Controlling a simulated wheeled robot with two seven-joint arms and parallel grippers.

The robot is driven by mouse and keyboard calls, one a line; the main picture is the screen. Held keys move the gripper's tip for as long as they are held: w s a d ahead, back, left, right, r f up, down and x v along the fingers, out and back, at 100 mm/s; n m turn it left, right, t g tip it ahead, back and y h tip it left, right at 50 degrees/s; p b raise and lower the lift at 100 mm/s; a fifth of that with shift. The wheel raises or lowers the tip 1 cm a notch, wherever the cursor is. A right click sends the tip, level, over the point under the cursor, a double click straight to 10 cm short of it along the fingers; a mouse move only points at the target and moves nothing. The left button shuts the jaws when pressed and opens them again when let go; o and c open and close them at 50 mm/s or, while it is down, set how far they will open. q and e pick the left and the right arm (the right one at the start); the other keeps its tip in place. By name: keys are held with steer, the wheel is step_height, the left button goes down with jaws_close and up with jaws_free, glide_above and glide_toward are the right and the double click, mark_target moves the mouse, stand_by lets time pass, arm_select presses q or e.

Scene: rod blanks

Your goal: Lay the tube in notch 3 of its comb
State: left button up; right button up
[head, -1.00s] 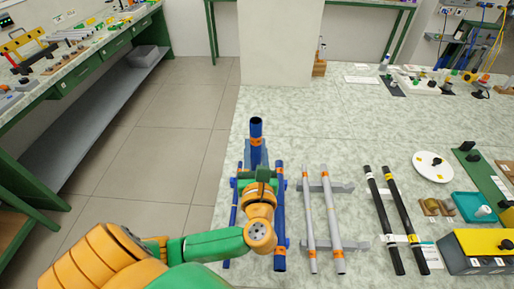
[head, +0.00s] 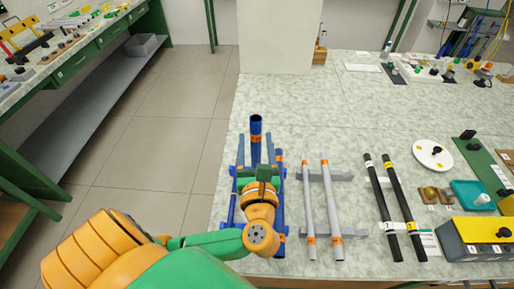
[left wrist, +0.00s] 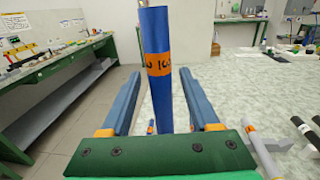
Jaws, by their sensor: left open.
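A dark blue tube (head: 256,134) with an orange band stands about upright, its open end up. The left wrist view shows the tube (left wrist: 158,65) with partly legible writing on the band. My left gripper (head: 256,144) is open; its two blue fingers are apart on either side of the tube, with gaps. The tube's lower end is hidden behind my gripper. A blue comb (head: 233,171) lies beneath my gripper, mostly hidden. A thinner blue tube lies at its left, and a blue tube with orange bands (head: 279,195) at its right. I cannot read the notch numbers. My right gripper is out of view.
Right of the blue comb, two grey tubes (head: 329,200) lie on grey combs, then two black tubes (head: 401,205). A yellow-topped box (head: 484,230), a teal tray (head: 472,194) and a white disc (head: 432,154) are further right. The tabletop behind the tubes is clear.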

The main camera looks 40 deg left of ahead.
arm_select(q)
steer(key=b+v, duration=0.2)
steer(key=v, duration=0.7)
steer(key=shift+b, duration=0.3)
steer(key=shift+s, duration=0.1)
